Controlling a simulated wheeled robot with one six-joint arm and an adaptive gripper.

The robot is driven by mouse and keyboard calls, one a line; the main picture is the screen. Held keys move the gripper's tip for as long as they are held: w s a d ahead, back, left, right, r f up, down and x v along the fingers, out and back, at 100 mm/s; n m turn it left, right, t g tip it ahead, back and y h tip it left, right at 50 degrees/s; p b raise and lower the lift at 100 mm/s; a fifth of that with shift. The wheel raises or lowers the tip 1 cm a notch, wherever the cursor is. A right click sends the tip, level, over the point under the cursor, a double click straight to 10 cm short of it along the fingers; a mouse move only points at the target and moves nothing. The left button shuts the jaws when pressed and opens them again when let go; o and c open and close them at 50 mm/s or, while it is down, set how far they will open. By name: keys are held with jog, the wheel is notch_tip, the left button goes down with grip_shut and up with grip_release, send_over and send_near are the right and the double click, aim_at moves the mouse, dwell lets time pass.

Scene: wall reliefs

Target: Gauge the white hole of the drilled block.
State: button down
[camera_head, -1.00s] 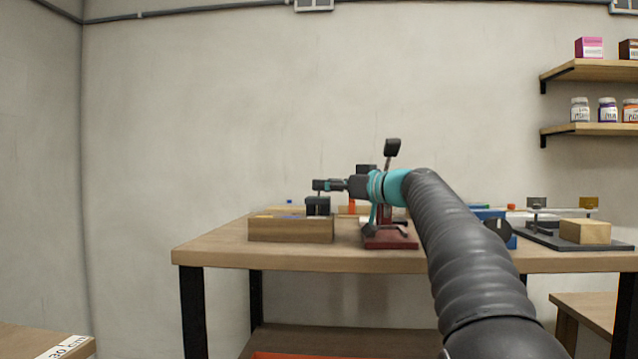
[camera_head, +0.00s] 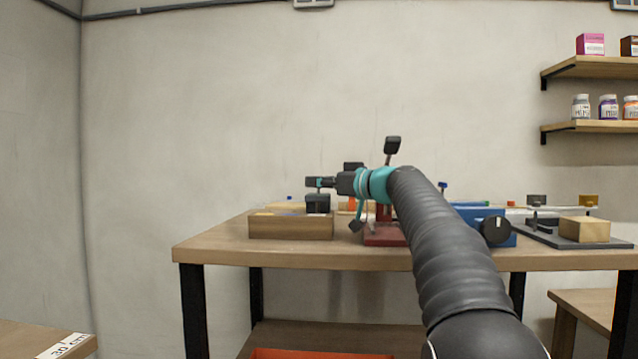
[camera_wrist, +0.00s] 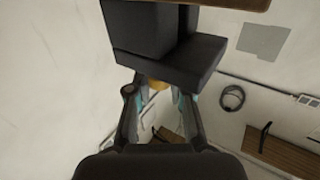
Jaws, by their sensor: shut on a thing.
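My gripper (camera_head: 315,182) is at the left end of the arm, above the table's back left part. In the wrist view, its two fingers (camera_wrist: 160,95) close on a small yellowish thing (camera_wrist: 158,85), mostly hidden. A stepped dark block (camera_wrist: 165,50) lies just beyond the fingertips; in the head view a dark block (camera_head: 318,203) shows right below the gripper. A brown wooden block or box (camera_head: 290,229) with yellow and blue marks along its top stands at the front left. I cannot tell which one is the drilled block. No white hole can be made out.
The wooden table (camera_head: 215,247) has free room at its left end. A dark red stand (camera_head: 383,236) is partly behind my arm. A blue device (camera_head: 470,214) with a black knob and a dark plate with a light wooden block (camera_head: 584,229) stand to the right. Shelves hang at upper right.

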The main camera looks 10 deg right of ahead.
jog(key=shift+r+p, duration=0.9)
jog(key=shift+r, duration=0.7)
jog(key=shift+f, duration=0.15)
jog(key=c, duration=1)
grip_release()
jog(key=shift+f, duration=0.1)
